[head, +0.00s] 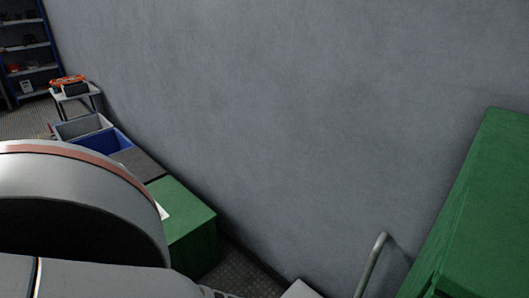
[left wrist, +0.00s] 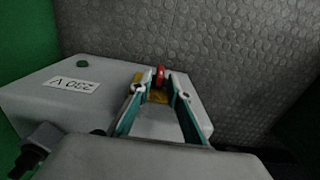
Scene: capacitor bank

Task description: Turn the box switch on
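A grey box (left wrist: 55,100) with a "230 V" label upside down in the picture fills the left and middle of the left wrist view. It carries a red switch knob (left wrist: 160,73) on a yellow plate (left wrist: 158,95). My left gripper (left wrist: 161,84) reaches over the box with its two teal-lined fingers apart, one on each side of the knob. I cannot tell whether either finger touches the knob. In the head view my left arm hides the gripper, and the red switch does not show. My right gripper is in neither view.
A green box (head: 190,212), a blue bin (head: 108,142) and a small table (head: 76,92) line the grey wall (head: 270,90). A green cabinet (head: 490,200) and a grey pipe (head: 371,264) stand at the right. Textured floor (left wrist: 230,60) lies beyond the switch box.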

